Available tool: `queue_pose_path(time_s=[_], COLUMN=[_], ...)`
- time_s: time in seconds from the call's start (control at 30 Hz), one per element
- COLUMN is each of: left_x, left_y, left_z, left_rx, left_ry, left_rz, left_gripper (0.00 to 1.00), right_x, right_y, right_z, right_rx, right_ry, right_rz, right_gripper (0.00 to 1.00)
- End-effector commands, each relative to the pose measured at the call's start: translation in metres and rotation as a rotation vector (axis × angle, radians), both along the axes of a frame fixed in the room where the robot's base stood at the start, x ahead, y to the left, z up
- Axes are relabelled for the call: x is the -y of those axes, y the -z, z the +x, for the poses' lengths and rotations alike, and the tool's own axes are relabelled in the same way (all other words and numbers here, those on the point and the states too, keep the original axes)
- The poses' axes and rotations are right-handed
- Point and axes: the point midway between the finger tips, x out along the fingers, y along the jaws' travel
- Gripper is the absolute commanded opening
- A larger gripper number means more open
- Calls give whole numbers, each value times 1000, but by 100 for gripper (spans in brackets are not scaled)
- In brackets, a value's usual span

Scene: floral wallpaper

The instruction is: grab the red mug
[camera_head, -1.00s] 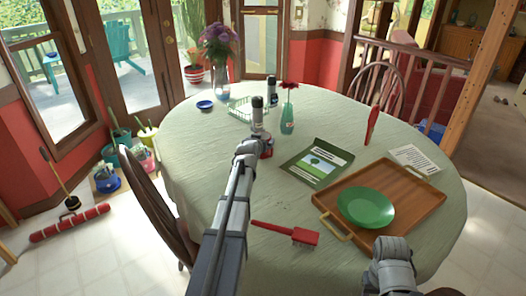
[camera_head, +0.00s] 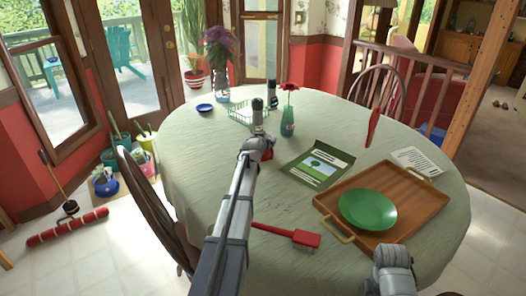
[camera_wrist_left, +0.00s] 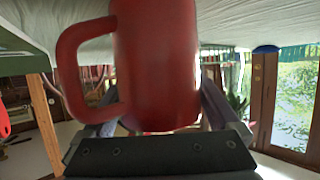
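The red mug (camera_wrist_left: 158,65) fills the middle of the left wrist view, which is upside down, with its handle on the left. In the head view, a small red part of it (camera_head: 268,155) shows beside the end of my left arm; the arm hides most of it. My left gripper (camera_wrist_left: 160,112) has one finger on each side of the mug and looks open around it; firm contact cannot be seen. My right arm's end shows at the bottom right of the head view; its fingers are out of view.
A vase with a red flower (camera_head: 288,120) and a dark-topped bottle (camera_head: 258,112) stand near the mug. A green booklet (camera_head: 317,164), a wooden tray (camera_head: 415,205) with a green plate (camera_head: 367,210), and a red brush (camera_head: 300,237) lie nearer.

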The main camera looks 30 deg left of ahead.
Motion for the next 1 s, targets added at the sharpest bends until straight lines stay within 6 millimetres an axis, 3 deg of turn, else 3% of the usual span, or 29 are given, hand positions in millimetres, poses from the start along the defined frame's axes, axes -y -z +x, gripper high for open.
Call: queue_pose_path(time_s=[0.07, 0.67, 1.0], left_x=[0, 0, 0], left_y=[0, 0, -3], left_z=[0, 0, 0], left_rx=[0, 0, 0], left_ry=[0, 0, 0], left_rz=[0, 0, 0], left_gripper=[84, 17, 15], right_x=[0, 0, 0], right_y=[0, 0, -3], right_z=[0, 0, 0], right_rx=[0, 0, 0], right_ry=[0, 0, 0], right_rz=[0, 0, 0], right_gripper=[50, 50, 50])
